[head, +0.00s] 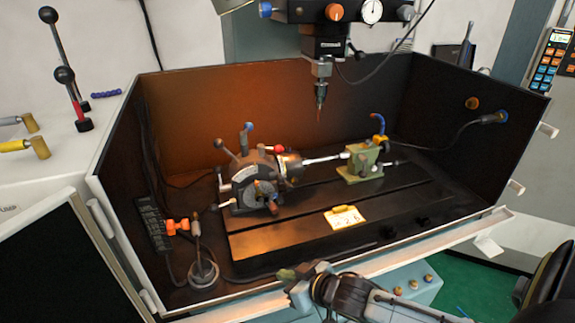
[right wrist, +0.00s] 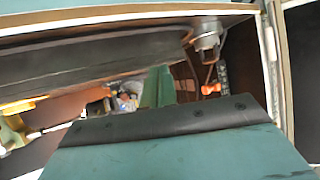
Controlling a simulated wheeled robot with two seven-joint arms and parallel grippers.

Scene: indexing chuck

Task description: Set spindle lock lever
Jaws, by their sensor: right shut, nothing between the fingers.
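The indexing chuck (head: 258,187) stands on the left part of the black slotted table, with a round dial on its front. Several knobbed levers rise from it, including a blue-tipped lever (head: 248,128), a dark-knobbed lever (head: 217,143) and a red knob (head: 279,149). I cannot tell which is the spindle lock lever. My right gripper (head: 287,274) is at the enclosure's front edge, apart from the chuck and its levers. In the right wrist view its green fingers (right wrist: 157,86) are shut and empty, and the chuck (right wrist: 125,98) is partly hidden behind them. My left gripper is not in view.
A green tailstock (head: 362,165) stands right of the chuck, with a spindle head (head: 320,88) hanging above. A round-based post (head: 203,272) and an orange fitting (head: 178,226) stand front left. A yellow-marked plate (head: 344,217) lies on the table (head: 285,238), whose front is mostly clear.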

